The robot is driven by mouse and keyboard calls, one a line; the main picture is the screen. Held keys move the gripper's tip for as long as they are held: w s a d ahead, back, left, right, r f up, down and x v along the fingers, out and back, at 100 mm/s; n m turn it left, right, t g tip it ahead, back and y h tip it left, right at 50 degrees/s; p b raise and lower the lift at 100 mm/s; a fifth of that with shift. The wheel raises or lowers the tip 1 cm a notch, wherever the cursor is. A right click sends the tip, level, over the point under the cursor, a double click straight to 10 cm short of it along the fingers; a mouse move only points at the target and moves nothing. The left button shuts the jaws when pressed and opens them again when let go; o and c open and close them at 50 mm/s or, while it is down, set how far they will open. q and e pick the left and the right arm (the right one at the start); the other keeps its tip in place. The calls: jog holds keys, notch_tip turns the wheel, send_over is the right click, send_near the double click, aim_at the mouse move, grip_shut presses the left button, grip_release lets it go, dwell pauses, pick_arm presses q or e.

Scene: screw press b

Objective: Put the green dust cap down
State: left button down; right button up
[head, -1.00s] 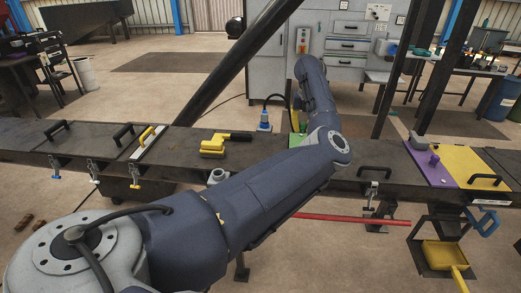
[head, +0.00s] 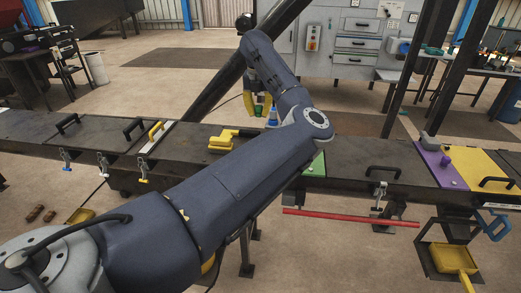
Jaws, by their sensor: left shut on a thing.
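My left gripper (head: 258,104) has yellow fingers and hangs from the raised wrist above the back edge of the dark bench (head: 350,152). It is shut on the green dust cap (head: 258,112), a small green piece showing between its fingertips. The cap appears held above the bench, apart from its surface, though the distance is hard to judge. My left arm hides part of the bench below and to the right. My right gripper is not in view.
A yellow tool (head: 232,137) lies on the bench left of my arm. A green panel (head: 316,166) shows right of my forearm. Black handles, a purple panel (head: 436,168) and a yellow panel (head: 470,160) are further right. A blue object (head: 272,118) stands behind the bench.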

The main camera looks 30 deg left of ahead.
pick_arm(q)
notch_tip(320, 180, down, 18)
dwell(0.6)
jog(key=shift+f, duration=0.2)
jog(key=c, duration=1.3)
grip_release()
jog(key=r, duration=0.4)
jog(key=s+r, duration=0.1)
jog(key=r, duration=0.7)
jog(key=shift+s+d+r, duration=0.15)
jog(key=shift+d+r, duration=0.05)
jog(key=shift+d, duration=0.1)
